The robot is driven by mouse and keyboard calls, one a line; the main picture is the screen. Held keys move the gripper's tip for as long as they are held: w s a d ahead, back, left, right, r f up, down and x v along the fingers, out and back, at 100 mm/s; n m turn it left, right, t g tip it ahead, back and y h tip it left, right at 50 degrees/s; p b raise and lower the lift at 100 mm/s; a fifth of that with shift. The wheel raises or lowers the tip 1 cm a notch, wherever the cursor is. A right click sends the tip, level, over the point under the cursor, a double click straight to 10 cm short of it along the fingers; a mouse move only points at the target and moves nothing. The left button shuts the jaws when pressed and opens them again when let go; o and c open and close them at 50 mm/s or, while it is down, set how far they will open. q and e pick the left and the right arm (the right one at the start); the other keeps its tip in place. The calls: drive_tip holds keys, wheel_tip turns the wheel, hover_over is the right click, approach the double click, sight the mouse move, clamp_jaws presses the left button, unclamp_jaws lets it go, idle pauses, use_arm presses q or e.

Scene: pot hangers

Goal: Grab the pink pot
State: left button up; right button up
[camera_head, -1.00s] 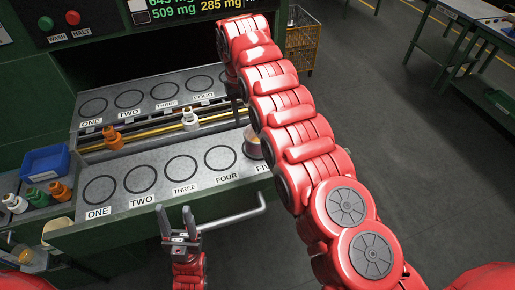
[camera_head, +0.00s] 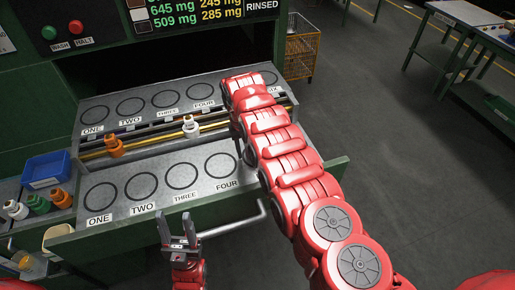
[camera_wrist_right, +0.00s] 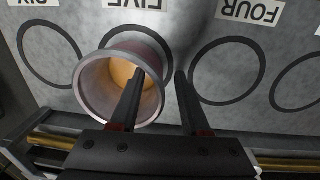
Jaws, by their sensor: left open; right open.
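The pink pot (camera_wrist_right: 95,90), a round cup with a pinkish rim and an orange inside, stands tilted in perspective at the spot marked FIVE in the right wrist view. My right gripper (camera_wrist_right: 158,75) is open there. Its left finger lies over the pot's mouth and its right finger is outside the rim, on the side toward FOUR. I cannot tell whether either finger touches the pot. In the head view my right arm (camera_head: 290,165) hides most of the pot and the gripper. My left gripper (camera_head: 180,228) is open and empty, in front of the front shelf.
The front shelf (camera_head: 112,176) and back shelf (camera_head: 105,103) have ringed, labelled spots. Bars with an orange bottle (camera_head: 114,146) and a white bottle (camera_head: 190,127) run between them. A blue bin (camera_head: 46,169) is at left. A handle (camera_head: 240,223) juts out in front.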

clamp_jaws()
idle(1.4)
